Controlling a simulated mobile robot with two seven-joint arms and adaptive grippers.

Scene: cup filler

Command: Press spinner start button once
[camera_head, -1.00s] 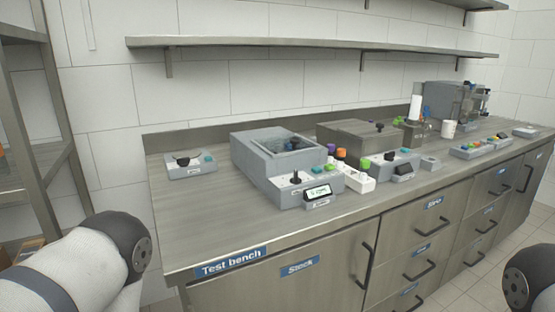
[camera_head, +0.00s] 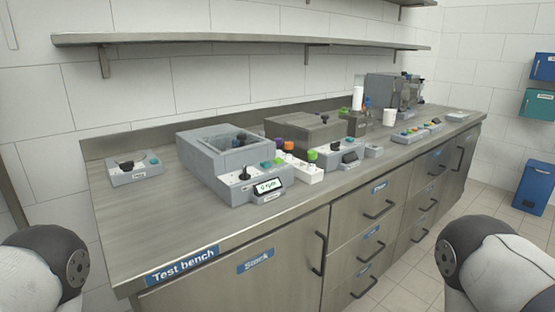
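A grey box with a see-through lid (camera_head: 226,141), likely the spinner, stands on the bench. Its front panel (camera_head: 233,188) has a black knob (camera_head: 244,173), a small lit display (camera_head: 268,186) and a small teal button (camera_head: 266,165). The button's label is too small to read. Neither gripper is in view. Only rounded links of my arms show at the lower left and lower right, in front of the bench and apart from the box.
A small panel with a black knob (camera_head: 136,169) sits at the bench's left. A white rack with capped tubes (camera_head: 308,172) stands close right of the spinner, before a brown-grey box (camera_head: 297,130). A shelf (camera_head: 250,40) runs above. The bench top's (camera_head: 150,215) front left is clear.

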